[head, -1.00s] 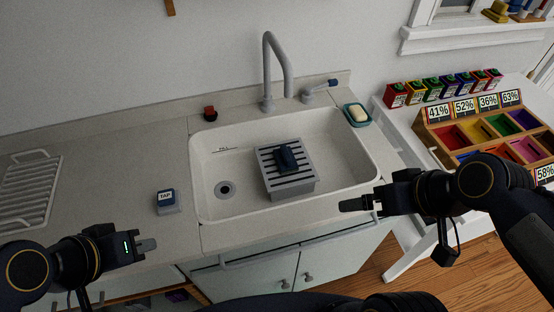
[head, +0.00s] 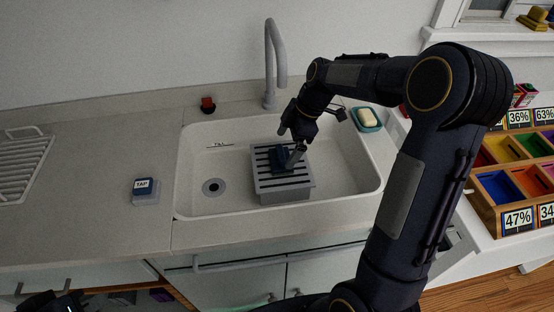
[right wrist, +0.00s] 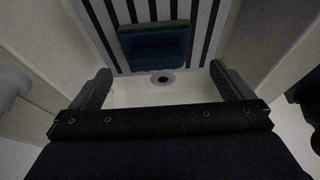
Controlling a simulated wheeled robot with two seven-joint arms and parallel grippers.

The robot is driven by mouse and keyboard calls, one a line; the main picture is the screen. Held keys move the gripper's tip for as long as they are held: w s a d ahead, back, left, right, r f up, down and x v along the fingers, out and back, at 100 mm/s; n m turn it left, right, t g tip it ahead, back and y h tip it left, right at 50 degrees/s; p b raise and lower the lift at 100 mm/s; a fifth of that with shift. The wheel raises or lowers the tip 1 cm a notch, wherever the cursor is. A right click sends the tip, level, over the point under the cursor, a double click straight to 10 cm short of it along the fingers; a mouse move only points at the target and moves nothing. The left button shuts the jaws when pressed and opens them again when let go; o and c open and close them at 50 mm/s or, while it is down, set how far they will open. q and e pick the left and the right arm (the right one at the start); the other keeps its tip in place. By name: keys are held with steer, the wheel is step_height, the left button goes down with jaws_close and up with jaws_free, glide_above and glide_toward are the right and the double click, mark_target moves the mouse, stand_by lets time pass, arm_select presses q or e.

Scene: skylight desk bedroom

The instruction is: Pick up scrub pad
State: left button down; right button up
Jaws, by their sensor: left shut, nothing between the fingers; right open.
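The scrub pad, a dark blue block (head: 281,160) with a greenish-dark upper layer, lies on the grey slatted rack (head: 302,183) inside the white sink. My right gripper (head: 297,158) reaches down over the rack at the pad's right side and partly covers it. In the right wrist view the pad (right wrist: 155,47) lies ahead, between the lines of the two spread fingers (right wrist: 161,88), with nothing between the fingertips. My left gripper (head: 70,306) is at the bottom left edge, mostly cut off, shut and empty.
The sink's rim (head: 180,170) surrounds the rack, and the faucet (head: 271,65) stands behind it. A soap dish (head: 366,119) sits at the back right corner. A TAP-labelled block (head: 146,191) stands on the counter left of the sink. The left counter is mostly clear.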

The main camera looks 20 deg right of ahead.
mark_target(282, 151)
steer(key=x, duration=0.5)
steer(key=shift+w+d+f, duration=0.1)
steer(key=shift+w, duration=0.15)
steer(key=shift+c, duration=0.4)
steer(key=c, duration=0.9)
steer(key=shift+c, duration=0.2)
